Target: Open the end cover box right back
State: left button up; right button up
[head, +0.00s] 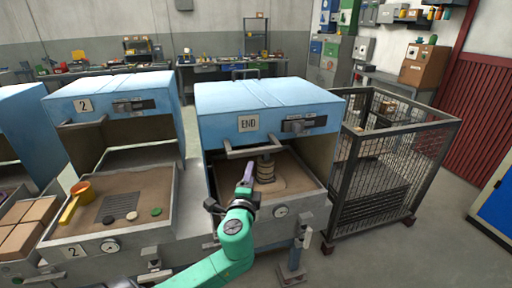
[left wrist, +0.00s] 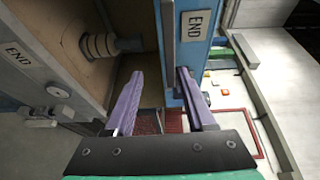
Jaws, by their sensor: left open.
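The end box (head: 265,232) stands mid-picture in the head view. Its blue cover (head: 268,92) has an END plate and a grey handle bar (head: 240,151) along its lower front edge. The front below the cover is open, showing sand and a ribbed round stack (head: 266,168). My left gripper (head: 247,170) is open and empty in front of this opening, just below the handle bar. In the left wrist view its purple fingers (left wrist: 160,72) are spread beside the cover's blue END panel (left wrist: 196,26); whether they touch it I cannot tell. My right gripper is not in view.
Box 2 (head: 110,98), with a yellow ladle (head: 76,200) and small discs on its sand, stands to the left. A wire cage (head: 390,165) stands close on the right. A workbench (head: 225,62) runs along the back. Floor is free at the front right.

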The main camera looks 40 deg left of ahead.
aim_at(255, 152)
pick_arm(q)
jog(key=w+a, duration=0.1)
jog(key=w, duration=0.1)
jog(key=w+a+r+p, duration=0.1)
jog(key=w, duration=0.1)
jog(key=w+a, duration=0.2)
jog(key=shift+w+r+p, duration=0.3)
jog(key=shift+r+p, duration=0.05)
jog(key=shift+r, duration=0.05)
jog(key=x, duration=0.6)
jog(key=shift+w+a, duration=0.15)
jog(key=shift+w, duration=0.25)
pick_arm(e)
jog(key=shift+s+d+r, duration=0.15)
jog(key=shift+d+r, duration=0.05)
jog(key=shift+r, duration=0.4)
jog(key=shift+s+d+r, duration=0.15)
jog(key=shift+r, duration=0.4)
pick_arm(q)
jog(key=shift+f, duration=0.1)
jog(key=shift+c, duration=1.2)
grip_shut()
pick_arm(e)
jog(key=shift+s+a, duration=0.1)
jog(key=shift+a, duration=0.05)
